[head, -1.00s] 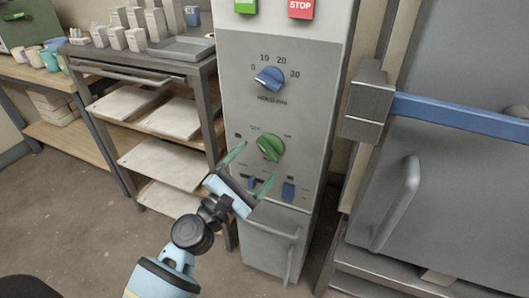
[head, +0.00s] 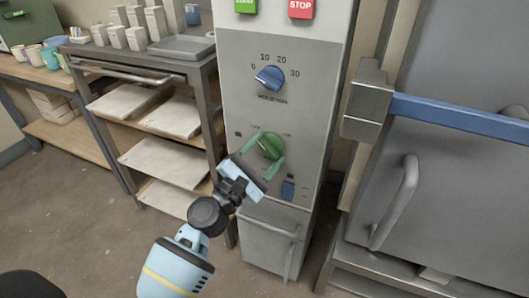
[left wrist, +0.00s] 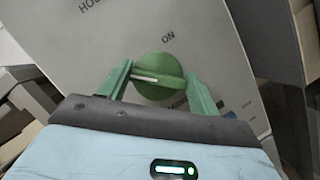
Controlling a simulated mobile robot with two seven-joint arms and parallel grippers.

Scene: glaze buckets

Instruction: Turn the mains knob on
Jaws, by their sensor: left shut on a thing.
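The green knob (head: 270,145) is on the grey control panel, below a blue knob (head: 268,78). In the left wrist view the green knob (left wrist: 158,72) has a white line towards its left side, and the word ON is printed on the panel above it. The line does not point at ON. My left gripper (head: 266,153) has its green fingers either side of the green knob and is shut on it. Its fingers also show in the left wrist view (left wrist: 160,75). My right gripper is not in view.
A blue switch (head: 288,189) is low on the panel, and a red STOP button (head: 300,8) is at its top. A blue bar (head: 460,115) and grey door are at the right. A rack (head: 160,160) with pale shelves stands at the left.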

